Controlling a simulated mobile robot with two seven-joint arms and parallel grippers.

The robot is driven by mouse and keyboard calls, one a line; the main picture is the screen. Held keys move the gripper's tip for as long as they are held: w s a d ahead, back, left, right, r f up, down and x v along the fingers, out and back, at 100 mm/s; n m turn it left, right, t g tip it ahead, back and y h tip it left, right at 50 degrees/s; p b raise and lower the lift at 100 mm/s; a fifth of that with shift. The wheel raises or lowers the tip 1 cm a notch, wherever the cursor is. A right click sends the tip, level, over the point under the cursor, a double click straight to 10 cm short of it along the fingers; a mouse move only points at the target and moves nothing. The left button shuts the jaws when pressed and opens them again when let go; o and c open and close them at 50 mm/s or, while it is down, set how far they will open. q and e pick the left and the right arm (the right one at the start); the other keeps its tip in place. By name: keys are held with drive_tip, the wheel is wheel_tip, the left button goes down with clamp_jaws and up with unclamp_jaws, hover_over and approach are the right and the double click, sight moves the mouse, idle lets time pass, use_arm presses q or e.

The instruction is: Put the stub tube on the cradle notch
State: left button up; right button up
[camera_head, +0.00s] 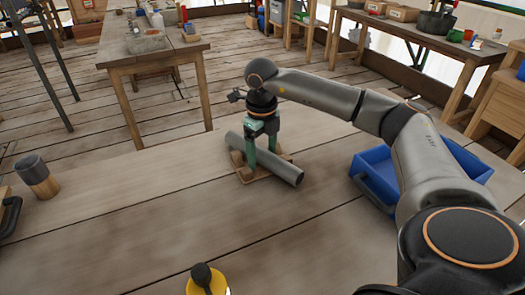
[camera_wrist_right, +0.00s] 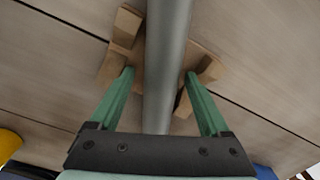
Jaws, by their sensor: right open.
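The stub tube (camera_head: 287,170) is a grey metal pipe lying across the wooden cradle (camera_head: 243,171) on the near table. In the right wrist view the tube (camera_wrist_right: 167,60) runs between the cradle's wooden blocks (camera_wrist_right: 126,27), with blocks on both sides. How deep it sits in the notch is hard to tell. My right gripper (camera_head: 262,156) comes down from above with green fingers. In the wrist view its open fingers (camera_wrist_right: 161,74) straddle the tube, with a gap on each side. My left gripper is not in view.
A blue bin (camera_head: 372,182) stands right of the cradle, partly behind my right arm. A dark-topped wooden cylinder (camera_head: 37,176) stands at the left. A yellow object with a black top (camera_head: 206,281) is at the front edge.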

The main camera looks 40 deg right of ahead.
sight(262, 152)
drive_tip(key=shift+r, duration=0.1)
drive_tip(key=shift+a+r+p, duration=0.15)
drive_tip(key=shift+r+p, duration=0.6)
drive_tip(key=shift+r, duration=3.25)
drive_tip(key=shift+s, duration=0.1)
